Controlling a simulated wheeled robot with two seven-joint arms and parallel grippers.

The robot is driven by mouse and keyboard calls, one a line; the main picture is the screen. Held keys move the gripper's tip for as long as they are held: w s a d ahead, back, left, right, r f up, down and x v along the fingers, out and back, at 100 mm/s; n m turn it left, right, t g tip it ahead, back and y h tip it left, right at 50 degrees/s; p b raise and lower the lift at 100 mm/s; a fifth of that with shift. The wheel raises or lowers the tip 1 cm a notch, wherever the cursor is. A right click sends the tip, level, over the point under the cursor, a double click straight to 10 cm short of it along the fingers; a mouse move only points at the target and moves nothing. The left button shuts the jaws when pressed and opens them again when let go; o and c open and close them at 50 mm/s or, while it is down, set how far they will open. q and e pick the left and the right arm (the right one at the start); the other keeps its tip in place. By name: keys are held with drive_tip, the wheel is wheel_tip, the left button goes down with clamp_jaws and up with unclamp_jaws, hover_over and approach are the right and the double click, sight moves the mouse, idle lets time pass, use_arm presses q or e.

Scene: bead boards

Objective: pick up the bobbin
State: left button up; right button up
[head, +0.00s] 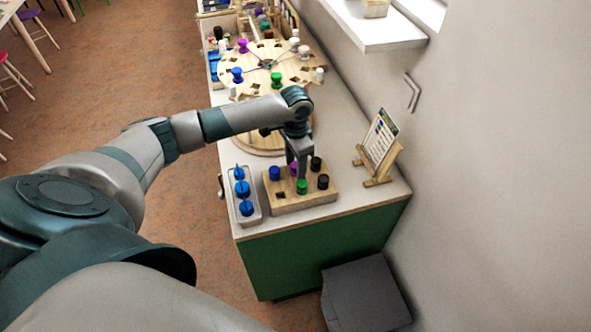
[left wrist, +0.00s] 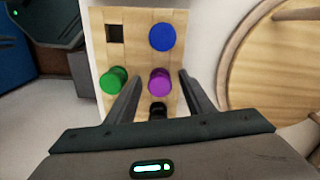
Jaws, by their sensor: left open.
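Several short round bobbins stand in a wooden block (head: 312,202) near the front of the bench. A purple one (left wrist: 160,82) sits between the fingers of my left gripper (left wrist: 159,76) in the left wrist view; the fingers are apart, one on each side. In the head view my left gripper (head: 298,174) points down over the block and partly hides the purple bobbin (head: 293,168). Around it are a blue bobbin (head: 275,174), a green one (head: 302,187) and two black ones (head: 323,182). I cannot tell whether the fingers touch the purple one. My right gripper is not in view.
One block hole (head: 281,195) is empty. A white tray with blue pieces (head: 248,220) lies left of the block. A card on a wooden stand (head: 379,140) is to the right. A round wooden board with coloured spools (head: 262,62) stands behind. The wall bounds the right side.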

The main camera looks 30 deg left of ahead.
use_arm(q)
drive_tip(key=c, duration=1.1)
drive_tip(key=shift+r, duration=0.1)
drive_tip(key=shift+c, duration=0.2)
drive_tip(key=shift+r, duration=0.4)
wheel_tip(320, 180, up, 8)
drive_tip(key=b, duration=0.3)
drive_tip(key=shift+r, duration=0.55)
